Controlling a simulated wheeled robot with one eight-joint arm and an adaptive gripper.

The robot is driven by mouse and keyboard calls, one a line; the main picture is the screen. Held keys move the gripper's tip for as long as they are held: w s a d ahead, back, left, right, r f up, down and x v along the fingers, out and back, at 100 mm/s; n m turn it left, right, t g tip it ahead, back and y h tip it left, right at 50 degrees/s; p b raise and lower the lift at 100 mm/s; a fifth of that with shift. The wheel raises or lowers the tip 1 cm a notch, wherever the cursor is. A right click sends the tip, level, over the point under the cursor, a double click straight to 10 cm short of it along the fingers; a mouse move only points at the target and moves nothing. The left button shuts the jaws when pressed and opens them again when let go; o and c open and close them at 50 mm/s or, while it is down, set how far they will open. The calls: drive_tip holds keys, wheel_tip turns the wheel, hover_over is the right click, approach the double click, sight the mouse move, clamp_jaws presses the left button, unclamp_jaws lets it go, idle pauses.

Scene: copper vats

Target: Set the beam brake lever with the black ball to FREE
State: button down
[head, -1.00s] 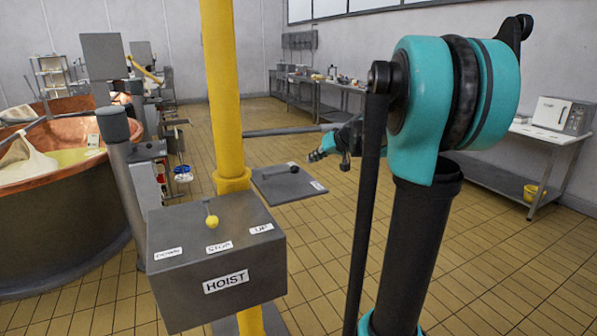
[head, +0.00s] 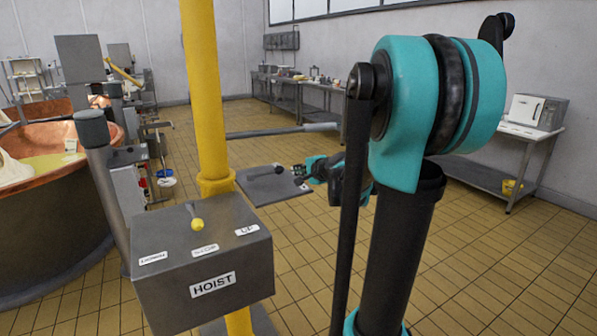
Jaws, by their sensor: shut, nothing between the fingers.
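The beam brake lever (head: 262,173) is a short dark arm ending in a black ball (head: 278,169). It lies over a flat grey plate (head: 262,192) fixed beside the yellow post, its ball end pointing right. A small white label (head: 303,187) sits at the plate's right edge; its text is too small to read. My gripper (head: 298,171) is shut and empty, low over the plate's right end, just right of the black ball. I cannot tell whether it touches the ball. My dark arm link hides part of the forearm behind it.
A grey HOIST box (head: 203,260) with a yellow-ball lever (head: 196,222) stands in front, labelled STOP and UP among others. A yellow post (head: 205,100) rises behind it. A grey bar (head: 280,131) runs right from the post. A copper vat (head: 50,200) stands left.

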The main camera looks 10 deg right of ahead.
sight(280, 169)
drive_tip(key=x, duration=1)
drive_tip(key=shift+w+a+f, duration=0.15)
drive_tip(key=shift+w, duration=0.05)
drive_tip(key=shift+w, duration=0.1)
drive_tip(key=shift+w+n+y, duration=0.3)
drive_tip(key=shift+n+y, duration=0.1)
drive_tip(key=shift+w, duration=0.1)
drive_tip(key=shift+w+a+n+g+y, duration=0.1)
drive_tip(key=shift+w+n+g+y, duration=0.8)
drive_tip(key=shift+w+n+y, duration=0.35)
drive_tip(key=w+n+g+y, duration=0.1)
drive_tip(key=w+a+n+g+y, duration=0.1)
drive_tip(key=shift+w+a, duration=0.1)
drive_tip(key=shift+w, duration=0.15)
drive_tip(key=shift+w+a, duration=0.35)
drive_tip(key=shift+w, duration=0.15)
